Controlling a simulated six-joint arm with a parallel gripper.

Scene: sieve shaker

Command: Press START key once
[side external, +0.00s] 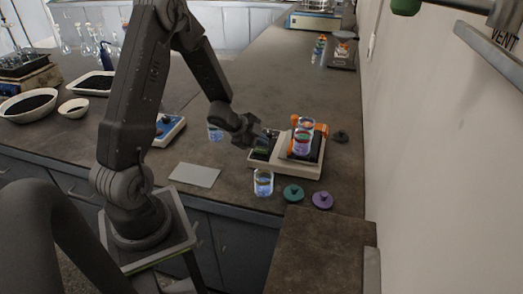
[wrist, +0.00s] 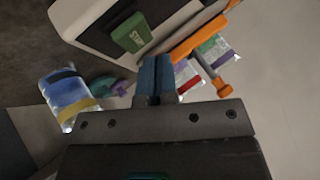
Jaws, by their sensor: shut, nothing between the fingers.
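The sieve shaker (side external: 300,171) is a pale low machine on the dark bench, with an orange clamp (side external: 320,129) on its right part. Its green START key (wrist: 132,34) shows in the wrist view, with white lettering. My gripper (wrist: 154,78) has its two blue fingers together, with nothing between them. In the wrist view the fingertips are just below and right of the key; I cannot tell whether they touch it. In the side view my gripper (side external: 264,140) is over the machine's left part, and the arm partly hides the panel there.
Clear containers (side external: 303,137) stand inside the clamp. A glass beaker (side external: 263,183) stands at the shaker's front left, beside teal (side external: 293,193) and purple (side external: 322,200) lids. A grey plate (side external: 195,175) lies left. The wall (side external: 430,140) is at right.

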